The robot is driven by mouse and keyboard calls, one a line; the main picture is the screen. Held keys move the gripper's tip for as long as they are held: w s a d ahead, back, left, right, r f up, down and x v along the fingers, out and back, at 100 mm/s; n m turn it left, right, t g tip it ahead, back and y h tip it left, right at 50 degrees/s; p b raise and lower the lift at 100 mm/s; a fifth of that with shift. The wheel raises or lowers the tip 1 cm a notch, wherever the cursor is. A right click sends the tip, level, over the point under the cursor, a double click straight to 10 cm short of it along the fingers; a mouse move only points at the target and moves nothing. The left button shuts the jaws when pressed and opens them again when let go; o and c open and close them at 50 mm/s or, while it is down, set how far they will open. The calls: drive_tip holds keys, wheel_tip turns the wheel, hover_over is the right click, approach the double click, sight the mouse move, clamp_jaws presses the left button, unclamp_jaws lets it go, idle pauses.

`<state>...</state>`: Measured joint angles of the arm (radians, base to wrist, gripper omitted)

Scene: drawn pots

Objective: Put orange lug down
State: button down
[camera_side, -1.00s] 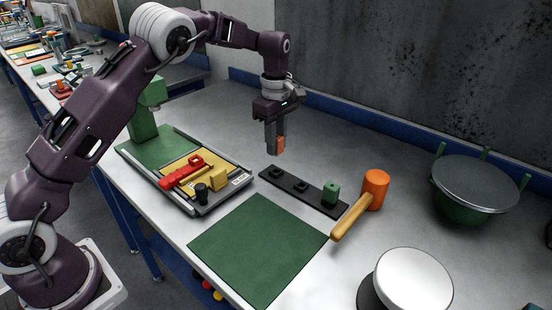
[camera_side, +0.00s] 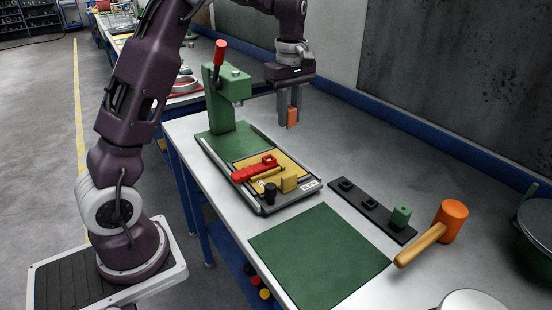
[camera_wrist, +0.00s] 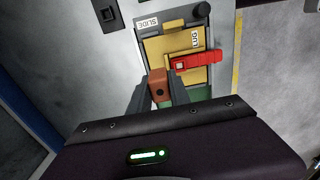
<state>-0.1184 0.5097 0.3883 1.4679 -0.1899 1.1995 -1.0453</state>
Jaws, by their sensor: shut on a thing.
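My gripper (camera_side: 289,112) is shut on the orange lug (camera_side: 292,117), a small block, and holds it in the air. The lug also shows between the fingers in the wrist view (camera_wrist: 160,86). In the side view it hangs behind the tray fixture (camera_side: 305,197), right of the green press. The fixture has a yellow plate (camera_wrist: 153,48), a red clamp (camera_wrist: 205,59), a yellow block (camera_side: 289,182) and a black knob (camera_side: 270,192).
A green press (camera_side: 222,92) with a red handle stands at the tray's far end. A mallet (camera_side: 449,222) and a green mat (camera_side: 318,255) lie nearer.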

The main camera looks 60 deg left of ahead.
drive_tip(key=s+a, duration=0.2)
drive_tip(key=s, duration=0.2)
approach(269, 163)
drive_tip(key=f, duration=0.2)
drive_tip(key=a+f, duration=0.1)
drive_tip(key=f, duration=0.1)
drive_tip(key=w+f, duration=0.1)
drive_tip(key=shift+a+f, duration=0.3)
drive_tip(key=shift+f, duration=0.1)
drive_tip(key=shift+f, duration=0.1)
drive_tip(key=c, duration=1.2)
unclamp_jaws()
